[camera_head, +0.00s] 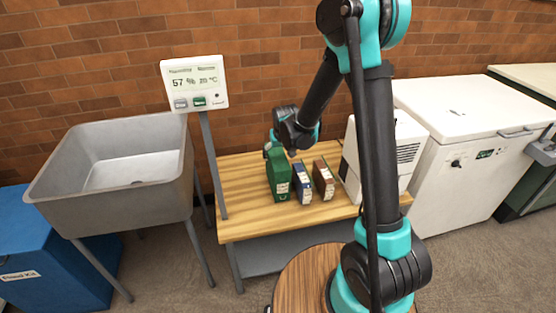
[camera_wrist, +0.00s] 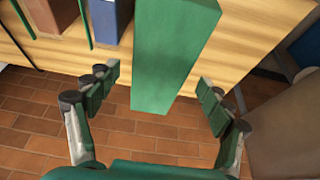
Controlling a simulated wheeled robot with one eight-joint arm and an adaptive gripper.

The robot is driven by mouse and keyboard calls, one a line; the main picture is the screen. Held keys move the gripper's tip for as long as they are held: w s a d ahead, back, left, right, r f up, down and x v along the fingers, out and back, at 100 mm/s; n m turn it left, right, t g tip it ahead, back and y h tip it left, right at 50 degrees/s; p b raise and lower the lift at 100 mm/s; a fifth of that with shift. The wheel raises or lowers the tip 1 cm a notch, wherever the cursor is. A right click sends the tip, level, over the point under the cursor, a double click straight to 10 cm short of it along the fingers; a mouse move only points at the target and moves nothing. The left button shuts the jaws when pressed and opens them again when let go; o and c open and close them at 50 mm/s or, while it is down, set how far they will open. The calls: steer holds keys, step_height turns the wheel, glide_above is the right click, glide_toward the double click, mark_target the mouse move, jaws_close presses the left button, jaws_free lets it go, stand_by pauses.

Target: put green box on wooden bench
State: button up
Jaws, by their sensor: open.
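The green box (camera_head: 279,178) stands upright on the wooden bench (camera_head: 236,180), at the left end of a short row of boxes. My gripper (camera_head: 273,148) is at the top back of the green box and is partly hidden behind it. In the wrist view the green box (camera_wrist: 172,50) reaches in between the two open fingers of my gripper (camera_wrist: 158,80). A gap shows on each side, and the fingers do not appear to touch the box. Pale wood of the bench (camera_wrist: 235,62) shows beside it.
A blue box (camera_head: 302,183) and a brown box (camera_head: 324,178) stand just right of the green one. A white appliance (camera_head: 409,140) is at the bench's right end. A humidity display (camera_head: 195,82) rises at its left, beside a grey sink (camera_head: 105,200). The bench's left part is clear.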

steer(key=v, duration=0.6)
steer(key=shift+s+r, duration=0.15)
steer(key=shift+r, duration=0.05)
steer(key=shift+s+d+r, duration=0.15)
steer(key=shift+d, duration=0.15)
steer(key=s+d+m+h, duration=0.1)
steer(key=s+d+m, duration=0.2)
steer(key=s+d, duration=1.8)
steer(key=s, duration=0.3)
steer(key=shift+s+d, duration=0.3)
steer(key=shift+s, duration=0.05)
